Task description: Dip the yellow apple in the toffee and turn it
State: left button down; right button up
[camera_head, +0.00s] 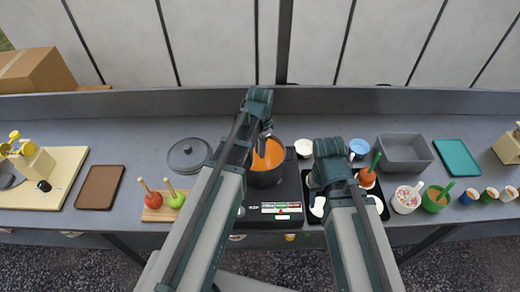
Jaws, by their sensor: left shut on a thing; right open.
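The pot of orange toffee (272,152) stands on the black hob at the centre. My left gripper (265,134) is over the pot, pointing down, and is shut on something. The yellow apple does not show clearly; the arm and pot hide what is held. My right gripper (322,178) is open over the left part of the black tray (383,211), mostly hidden by its own arm. A coated orange-brown apple (366,178) with a green stick stands on that tray. A red apple (153,200) and a green apple (176,200), both on sticks, sit on a wooden board (158,214).
A grey pot lid (189,155) lies left of the pot. A brown board (100,187) lies further left. A grey bin (404,153), a teal mat (456,157), a sprinkle cup (406,199) and a green cup (436,198) are on the right. A wall stands behind the counter.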

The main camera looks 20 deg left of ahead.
dwell(0.3)
pick_arm(q)
jog(key=n, duration=0.5)
jog(key=shift+n, duration=0.4)
jog(key=n, duration=0.5)
jog(key=shift+n, duration=0.4)
jog(key=m, duration=0.5)
jog(key=shift+m, duration=0.4)
jog(key=m, duration=0.5)
jog(key=shift+m, duration=0.4)
jog(key=m, duration=0.5)
jog(key=shift+m, duration=0.3)
